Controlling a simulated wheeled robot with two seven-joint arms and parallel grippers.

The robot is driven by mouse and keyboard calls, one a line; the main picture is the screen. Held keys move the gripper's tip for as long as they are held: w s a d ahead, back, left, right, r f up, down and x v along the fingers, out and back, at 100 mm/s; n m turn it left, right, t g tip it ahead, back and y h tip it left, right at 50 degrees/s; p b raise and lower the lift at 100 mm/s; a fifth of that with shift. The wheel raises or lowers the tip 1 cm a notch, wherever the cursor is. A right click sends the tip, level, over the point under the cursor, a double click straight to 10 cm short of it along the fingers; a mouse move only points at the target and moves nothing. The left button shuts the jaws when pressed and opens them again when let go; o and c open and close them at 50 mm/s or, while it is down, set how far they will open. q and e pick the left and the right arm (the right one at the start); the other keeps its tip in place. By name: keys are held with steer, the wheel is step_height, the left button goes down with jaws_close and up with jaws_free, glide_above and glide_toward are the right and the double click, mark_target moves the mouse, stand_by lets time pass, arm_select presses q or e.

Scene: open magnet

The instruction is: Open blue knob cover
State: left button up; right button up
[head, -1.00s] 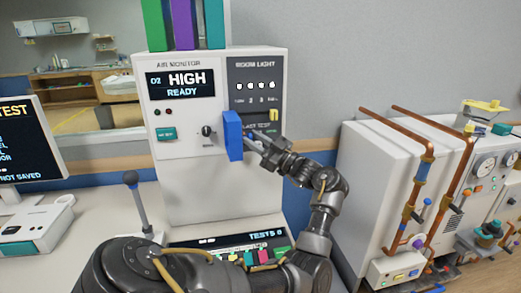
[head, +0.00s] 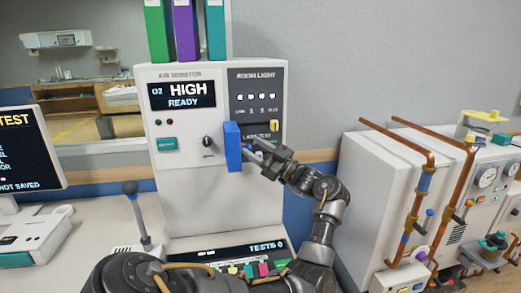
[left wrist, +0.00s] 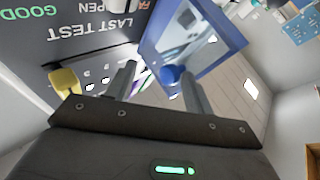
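The blue knob cover (head: 232,147) is a blue-framed panel standing out from the front of the white air monitor (head: 190,195). In the left wrist view it shows as a blue frame with a clear pane (left wrist: 190,30) and a small blue knob (left wrist: 171,75). My left gripper (head: 256,152) is just right of the cover. In the left wrist view its fingers (left wrist: 158,78) are spread apart, with the blue knob between them, closer to the right finger. Whether a finger touches the knob is unclear. My right gripper is not in view.
A black dial (head: 207,142) is left of the cover and a yellow knob (head: 274,125) is right of it. A joystick (head: 137,210) stands on the left counter. Copper-piped equipment (head: 380,195) stands at the right. A screen (head: 25,150) is at the far left.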

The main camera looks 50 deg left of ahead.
arm_select(q)
steer(key=shift+s+a, duration=0.1)
steer(key=shift+a, duration=0.05)
steer(key=b+v, duration=0.4)
steer(key=v, duration=0.7)
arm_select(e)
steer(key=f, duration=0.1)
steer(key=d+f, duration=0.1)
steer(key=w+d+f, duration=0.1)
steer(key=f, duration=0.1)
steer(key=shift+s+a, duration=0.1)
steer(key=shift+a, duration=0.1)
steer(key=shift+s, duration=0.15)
